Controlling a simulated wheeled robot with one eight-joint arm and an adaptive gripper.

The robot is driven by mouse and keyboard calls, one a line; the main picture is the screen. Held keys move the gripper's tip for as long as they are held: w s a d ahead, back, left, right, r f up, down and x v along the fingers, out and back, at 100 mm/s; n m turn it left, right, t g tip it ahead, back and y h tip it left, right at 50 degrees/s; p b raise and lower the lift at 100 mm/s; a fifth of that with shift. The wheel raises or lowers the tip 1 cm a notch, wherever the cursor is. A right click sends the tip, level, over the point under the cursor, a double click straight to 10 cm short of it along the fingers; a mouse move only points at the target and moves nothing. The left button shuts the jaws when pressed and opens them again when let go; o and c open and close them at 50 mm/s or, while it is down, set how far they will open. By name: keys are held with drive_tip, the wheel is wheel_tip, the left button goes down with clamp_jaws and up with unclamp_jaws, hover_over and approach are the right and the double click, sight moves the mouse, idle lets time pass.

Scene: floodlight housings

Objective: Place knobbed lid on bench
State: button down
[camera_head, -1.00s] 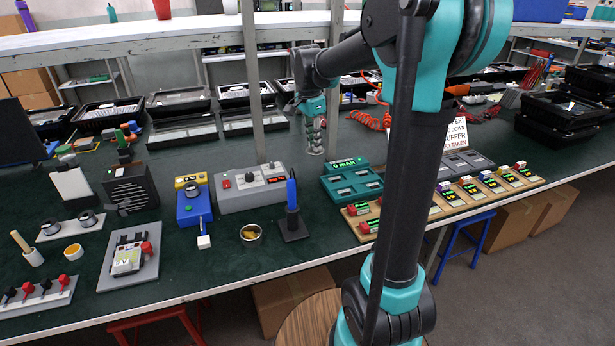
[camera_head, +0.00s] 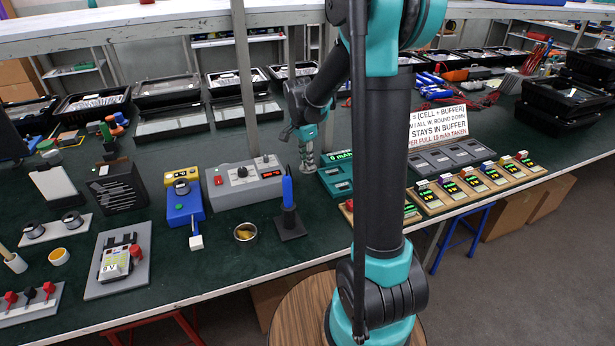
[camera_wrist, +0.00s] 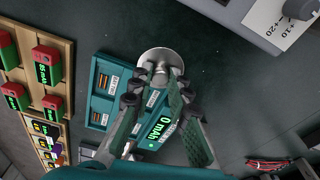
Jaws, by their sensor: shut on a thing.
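The knobbed lid (camera_wrist: 151,57) is a round grey disc with a knob, seen from above in the wrist view. My gripper (camera_wrist: 159,76) is shut on its knob; the fingertips hide part of it. The lid overlaps the corner of a teal tray in that view. I cannot tell whether it touches the bench.
The teal tray (camera_head: 333,178) with a "0 mAh" display stands close to my gripper. The grey control box (camera_head: 243,186) is on its left. A blue pen in a black stand (camera_head: 289,208) and a small round tin (camera_head: 245,232) are nearer the front. A shelf post (camera_head: 244,80) rises behind.

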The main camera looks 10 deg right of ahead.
sight(309, 184)
drive_tip(key=shift+f, duration=3.35)
drive_tip(key=c, duration=1.4)
unclamp_jaws()
drive_tip(key=shift+f, duration=0.1)
drive_tip(key=shift+c, duration=0.2)
